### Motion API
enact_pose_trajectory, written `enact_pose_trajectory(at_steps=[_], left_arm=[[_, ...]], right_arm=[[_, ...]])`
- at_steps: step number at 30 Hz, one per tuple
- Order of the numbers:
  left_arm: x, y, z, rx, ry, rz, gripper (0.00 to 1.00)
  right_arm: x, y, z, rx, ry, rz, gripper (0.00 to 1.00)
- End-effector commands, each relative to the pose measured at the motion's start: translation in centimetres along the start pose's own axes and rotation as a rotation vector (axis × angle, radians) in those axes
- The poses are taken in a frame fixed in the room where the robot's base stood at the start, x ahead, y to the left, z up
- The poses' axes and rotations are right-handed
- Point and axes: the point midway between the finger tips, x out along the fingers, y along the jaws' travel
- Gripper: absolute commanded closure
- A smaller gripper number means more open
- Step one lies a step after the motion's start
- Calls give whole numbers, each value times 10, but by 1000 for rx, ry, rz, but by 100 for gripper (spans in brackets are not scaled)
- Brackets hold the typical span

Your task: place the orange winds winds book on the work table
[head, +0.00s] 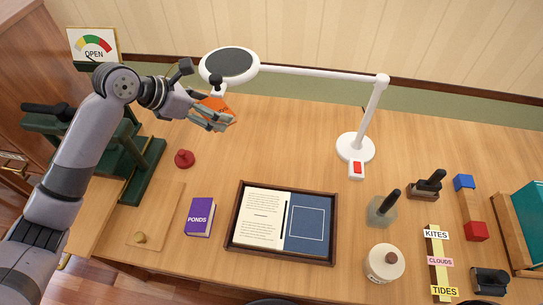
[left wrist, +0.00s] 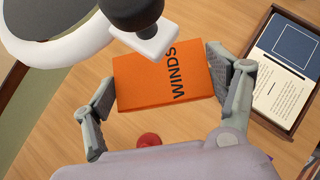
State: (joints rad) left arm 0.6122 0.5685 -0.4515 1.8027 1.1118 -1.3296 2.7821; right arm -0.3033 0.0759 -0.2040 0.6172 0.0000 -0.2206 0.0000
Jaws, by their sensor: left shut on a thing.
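The orange WINDS book (head: 214,103) is in my left gripper (head: 222,119), above the back left part of the work table (head: 290,150). In the left wrist view the orange book (left wrist: 140,84) lies between the two fingers of the left gripper (left wrist: 163,92), its title facing the camera. The fingers are shut on its two sides. In the head view the gripper partly hides the book. I cannot tell exactly how high it is above the table. My right gripper is in neither view.
The white lamp's round head (head: 229,64) is close to the held book; its base (head: 355,148) stands right. A purple PONDS book (head: 200,217), a red knob (head: 184,159) and a framed tray (head: 333,229) are on the table. Bare wood lies between gripper and tray.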

Motion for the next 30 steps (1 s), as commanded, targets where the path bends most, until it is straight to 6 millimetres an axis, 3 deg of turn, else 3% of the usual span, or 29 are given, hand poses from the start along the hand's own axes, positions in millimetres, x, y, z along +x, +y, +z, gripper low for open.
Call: enact_pose_trajectory(at_steps=[5, 18, 30], left_arm=[[12, 0, -14, -3, 4, -2, 55], [92, 0, -94, -3, 4, -2, 55], [127, 0, -128, -3, 3, -2, 55]], right_arm=[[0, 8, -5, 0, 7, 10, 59], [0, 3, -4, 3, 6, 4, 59], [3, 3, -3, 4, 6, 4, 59]])
